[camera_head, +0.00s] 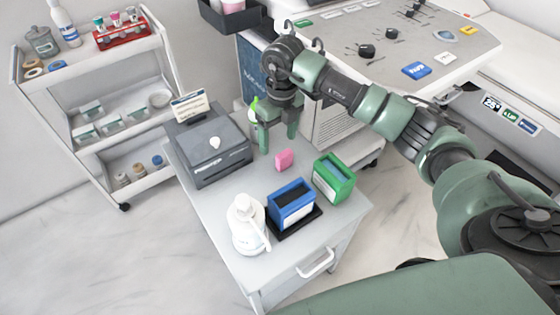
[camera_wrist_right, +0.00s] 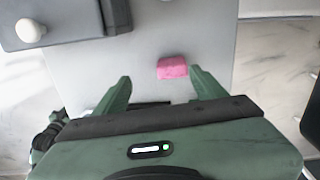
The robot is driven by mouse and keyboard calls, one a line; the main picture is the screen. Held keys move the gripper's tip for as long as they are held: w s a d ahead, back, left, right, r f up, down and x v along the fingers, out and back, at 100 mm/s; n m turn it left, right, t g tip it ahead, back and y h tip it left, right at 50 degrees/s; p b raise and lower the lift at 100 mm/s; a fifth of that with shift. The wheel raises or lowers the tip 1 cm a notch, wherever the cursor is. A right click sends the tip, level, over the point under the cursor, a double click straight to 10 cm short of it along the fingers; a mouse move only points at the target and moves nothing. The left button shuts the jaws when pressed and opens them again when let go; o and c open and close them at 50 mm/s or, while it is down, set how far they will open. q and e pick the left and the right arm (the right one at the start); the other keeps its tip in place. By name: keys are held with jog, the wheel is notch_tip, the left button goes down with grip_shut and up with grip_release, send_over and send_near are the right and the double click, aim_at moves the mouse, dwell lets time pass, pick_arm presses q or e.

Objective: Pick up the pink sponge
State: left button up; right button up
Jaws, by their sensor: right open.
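The pink sponge (camera_head: 284,159) is a small block lying on the grey top of a small cabinet (camera_head: 222,201). It also shows in the right wrist view (camera_wrist_right: 172,68), just beyond the fingertips and closer to the right-hand finger. My left gripper is in neither view.
A dark grey box device (camera_head: 210,148) stands left of the sponge. A green box (camera_head: 334,180), a blue box (camera_head: 291,205) on a black tray and a white bottle (camera_head: 247,225) stand towards the front. A green-capped bottle (camera_head: 254,112) is close behind my gripper.

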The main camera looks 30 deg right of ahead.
aim_at(283, 152)
jog(key=shift+d+f+h, duration=0.15)
jog(key=shift+d+h, duration=0.15)
jog(key=shift+d, duration=0.45)
jog(key=shift+d+f, duration=0.1)
jog(key=shift+f, duration=0.3)
notch_tip(283, 152, down, 6)
jog(key=shift+r, duration=0.1)
jog(key=shift+f, duration=0.3)
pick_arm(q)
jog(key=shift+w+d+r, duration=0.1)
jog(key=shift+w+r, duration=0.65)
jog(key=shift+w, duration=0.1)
pick_arm(e)
jog(key=c, duration=1.4)
